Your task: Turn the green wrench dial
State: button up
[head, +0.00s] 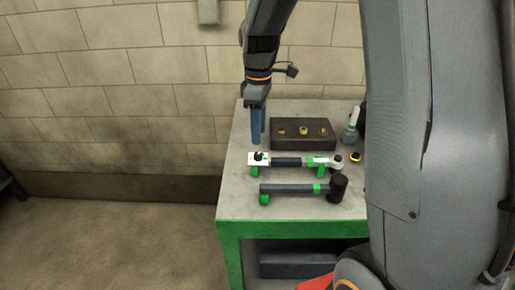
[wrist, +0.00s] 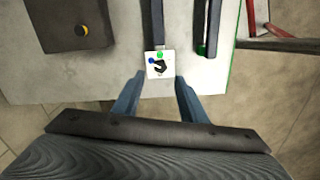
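The wrench with the white dial plate (head: 258,158) lies on green supports on the bench, with a dark handle and green bands. In the wrist view the plate (wrist: 152,72) carries a black dial (wrist: 160,66), a green dot above it and a blue dot at its left. My gripper (head: 257,142) points down just behind the plate in the head view. In the wrist view my gripper (wrist: 158,84) is open and empty, its two blue fingers apart, with the plate just beyond the gap between the tips. I cannot tell the height between fingertips and dial.
A second dark wrench (head: 290,189) with a green band lies in front. A dark block (head: 303,135) with several yellow-ringed pieces stands behind, with a bottle (head: 351,128) to its right. The green-framed bench (head: 300,207) has bare top at its front. Red-handled pliers (wrist: 283,42) show at right.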

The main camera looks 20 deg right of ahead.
aim_at(258, 154)
jog(key=shift+f+p, duration=0.95)
jog(key=shift+f, duration=2.8)
grip_shut()
